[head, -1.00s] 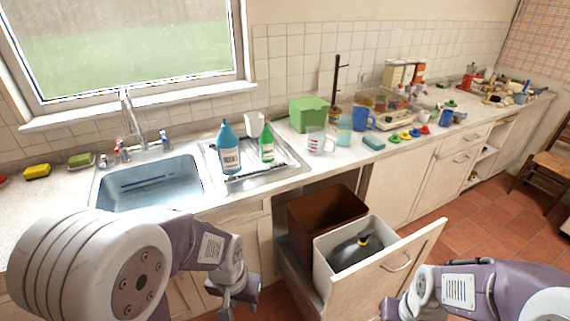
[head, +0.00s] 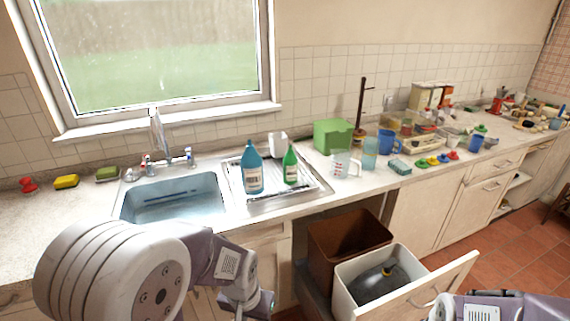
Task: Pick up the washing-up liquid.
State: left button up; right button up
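A blue bottle (head: 252,170) and a smaller green bottle (head: 290,166) stand upright on the metal draining board (head: 312,190), right of the sink. Their labels are too small to read, so I cannot tell which is the washing-up liquid. My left gripper (head: 250,304) is low in front of the cupboards, below and well apart from both bottles. Its fingers are cut off by the bottom edge, so its opening is unclear. My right arm shows only at the bottom right; its fingers are out of the picture.
The sink (head: 172,198) has a tap (head: 158,135) behind it. A pulled-out drawer front (head: 425,290) with a brown bin (head: 348,232) and a white bin (head: 345,285) juts out below the counter. A measuring jug (head: 344,164) and green box (head: 333,136) stand right of the bottles.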

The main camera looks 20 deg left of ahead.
aim_at(290, 162)
jog(key=i+j, duration=0.35)
jog(key=i+j+u, duration=0.1)
jog(key=i+j, duration=0.2)
jog(key=j, duration=0.25)
